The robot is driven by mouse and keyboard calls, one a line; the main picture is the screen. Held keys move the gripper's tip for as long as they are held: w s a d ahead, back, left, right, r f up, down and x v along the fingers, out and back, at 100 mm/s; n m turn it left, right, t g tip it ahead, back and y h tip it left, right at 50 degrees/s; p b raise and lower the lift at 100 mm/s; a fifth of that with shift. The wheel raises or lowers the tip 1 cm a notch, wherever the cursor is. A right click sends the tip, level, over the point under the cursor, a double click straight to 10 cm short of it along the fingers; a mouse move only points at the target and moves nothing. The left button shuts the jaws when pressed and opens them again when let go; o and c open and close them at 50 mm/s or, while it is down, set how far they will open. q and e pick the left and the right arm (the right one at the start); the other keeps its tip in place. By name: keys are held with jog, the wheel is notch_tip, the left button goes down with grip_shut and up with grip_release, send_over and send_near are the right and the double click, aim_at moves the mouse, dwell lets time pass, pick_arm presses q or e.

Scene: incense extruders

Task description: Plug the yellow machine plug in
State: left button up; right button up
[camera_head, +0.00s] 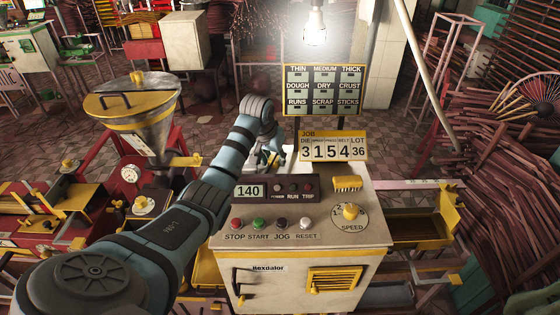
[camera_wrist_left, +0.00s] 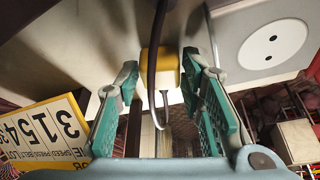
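The yellow plug (camera_wrist_left: 165,72), with a dark cable looping down across it, is ahead of my left gripper in the left wrist view. My left gripper (camera_wrist_left: 159,76) has its two teal fingers spread, one on each side of the plug. A gap shows on the left side; the right fingertip is close to the plug, and I cannot tell if it touches. A round white socket (camera_wrist_left: 272,42) with two dark holes is on a grey plate to the right, apart from the plug. In the head view my left gripper (camera_head: 268,158) is behind the control cabinet, partly hidden. My right gripper is not in view.
The control cabinet (camera_head: 300,245) with buttons and a speed knob stands in front of my left forearm. The job board (camera_head: 333,146) is right of the gripper, with the recipe board (camera_head: 324,90) above. A metal hopper (camera_head: 140,110) stands left. Bundled sticks crowd the right.

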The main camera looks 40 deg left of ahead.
pick_arm(q)
jog(key=shift+w+f, duration=0.15)
jog(key=shift+f, duration=0.1)
jog(key=shift+s+a+r, duration=0.15)
jog(key=shift+s+r, duration=0.1)
jog(key=shift+s, duration=0.2)
jog(key=shift+s+a, duration=0.1)
jog(key=shift+c, duration=0.7)
jog(key=c, duration=0.6)
